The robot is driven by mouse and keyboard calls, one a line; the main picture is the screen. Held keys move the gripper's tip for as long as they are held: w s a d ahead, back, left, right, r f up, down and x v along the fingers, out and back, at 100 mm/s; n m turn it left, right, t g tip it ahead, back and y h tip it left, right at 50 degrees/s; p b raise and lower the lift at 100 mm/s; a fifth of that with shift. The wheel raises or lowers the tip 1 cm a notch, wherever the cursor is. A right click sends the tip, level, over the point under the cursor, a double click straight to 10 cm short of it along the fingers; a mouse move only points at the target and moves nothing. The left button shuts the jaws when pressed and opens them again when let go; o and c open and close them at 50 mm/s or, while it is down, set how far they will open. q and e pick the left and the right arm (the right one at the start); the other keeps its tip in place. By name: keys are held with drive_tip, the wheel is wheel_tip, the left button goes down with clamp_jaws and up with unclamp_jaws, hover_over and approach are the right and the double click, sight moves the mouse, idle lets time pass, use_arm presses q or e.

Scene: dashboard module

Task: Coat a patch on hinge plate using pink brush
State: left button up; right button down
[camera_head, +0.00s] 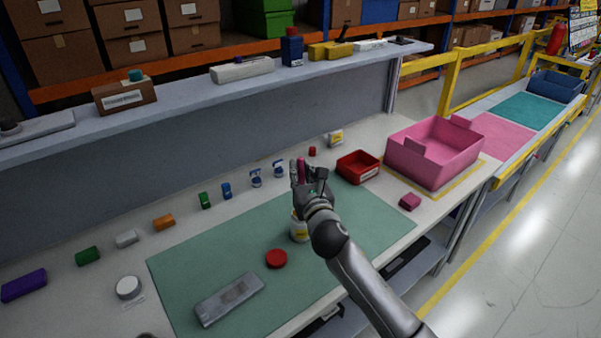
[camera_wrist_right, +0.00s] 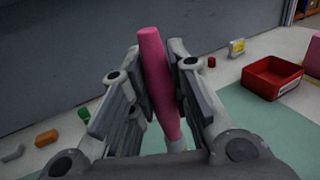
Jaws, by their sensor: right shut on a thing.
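My right gripper (camera_head: 308,180) is shut on the pink brush (camera_head: 302,171), whose pink handle (camera_wrist_right: 157,80) stands nearly upright between the fingers in the right wrist view. The gripper is over the right part of the green mat (camera_head: 367,218), above a white jar with a yellow label (camera_head: 299,230). I cannot tell whether the bristles are in the jar. The grey hinge plate (camera_head: 230,298) lies flat on the mat's front left, with a darker patch on its face, apart from the gripper. My left gripper is not in view.
A red lid (camera_head: 276,259) lies between jar and plate. A red bin (camera_head: 358,167), a pink crate (camera_head: 435,153) and a pink block (camera_head: 409,202) are to the right. Several small coloured items, including an orange block (camera_head: 164,222), line the back.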

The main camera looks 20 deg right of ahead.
sight(301, 159)
drive_tip(key=shift+f+b, duration=0.35)
drive_tip(key=shift+f, duration=0.25)
idle(1.2)
wheel_tip(301, 159, up, 7)
drive_tip(key=p, duration=0.7)
drive_tip(key=shift+r+p, duration=0.1)
drive_tip(key=shift+p, duration=0.3)
idle(0.4)
drive_tip(key=shift+s+f, duration=0.25)
drive_tip(key=shift+f, duration=0.05)
drive_tip(key=s+f+b, duration=0.2)
drive_tip(key=s+b, duration=0.1)
drive_tip(key=s, duration=0.8)
drive_tip(key=s+f+y+b, duration=0.1)
drive_tip(key=s+f+b, duration=0.2)
drive_tip(key=s, duration=0.8)
drive_tip(key=shift+s+a+n, duration=0.3)
drive_tip(key=shift+s+a, duration=0.05)
drive_tip(key=shift+a, duration=0.1)
